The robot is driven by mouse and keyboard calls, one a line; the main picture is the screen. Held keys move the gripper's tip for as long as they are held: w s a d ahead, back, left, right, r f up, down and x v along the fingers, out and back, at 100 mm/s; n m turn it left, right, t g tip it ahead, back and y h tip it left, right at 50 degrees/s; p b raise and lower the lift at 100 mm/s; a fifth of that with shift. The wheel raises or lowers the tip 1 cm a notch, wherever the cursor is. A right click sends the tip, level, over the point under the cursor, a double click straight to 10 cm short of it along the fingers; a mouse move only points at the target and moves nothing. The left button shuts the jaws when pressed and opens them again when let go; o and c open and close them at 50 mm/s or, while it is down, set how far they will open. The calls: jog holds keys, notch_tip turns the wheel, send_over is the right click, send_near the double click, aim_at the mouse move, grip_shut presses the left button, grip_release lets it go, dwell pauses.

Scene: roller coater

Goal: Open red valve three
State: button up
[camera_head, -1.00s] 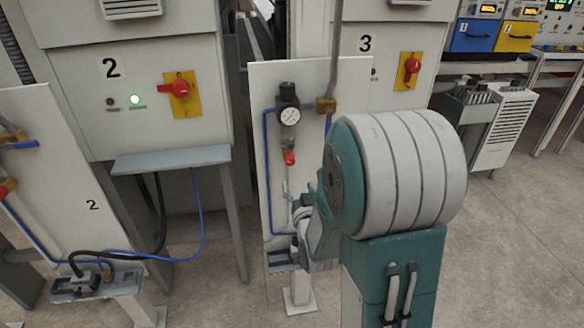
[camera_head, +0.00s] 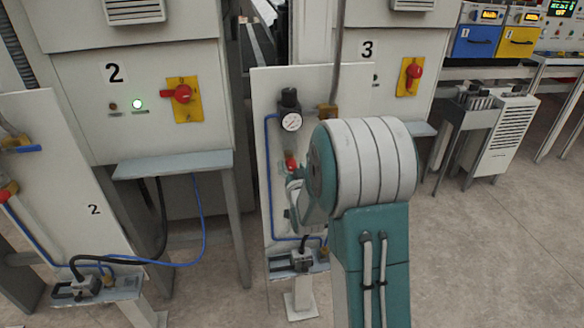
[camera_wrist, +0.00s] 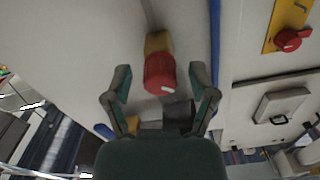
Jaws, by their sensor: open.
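The red valve (camera_head: 291,163) sits on a white panel below the pressure gauge (camera_head: 291,122), beside the cabinet marked 3. In the wrist view the red valve knob (camera_wrist: 159,76) is near the middle, with a brass fitting (camera_wrist: 158,42) behind it. My gripper (camera_wrist: 160,86) is open, with one finger on each side of the knob. Gaps show between the fingers and the knob, and I see no contact. In the head view my arm hides most of the gripper and the panel's right part.
Cabinet 3 has a red rotary switch on a yellow plate (camera_head: 411,77). Cabinet 2 has a similar switch plate (camera_head: 185,100). A small shelf with a clamp-like fitting (camera_head: 297,262) is low on the valve panel. Blue tubing (camera_head: 269,180) runs along its left side.

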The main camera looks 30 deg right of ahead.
grip_shut()
jog(key=n, duration=0.4)
jog(key=shift+n, duration=0.4)
grip_release()
dwell(0.3)
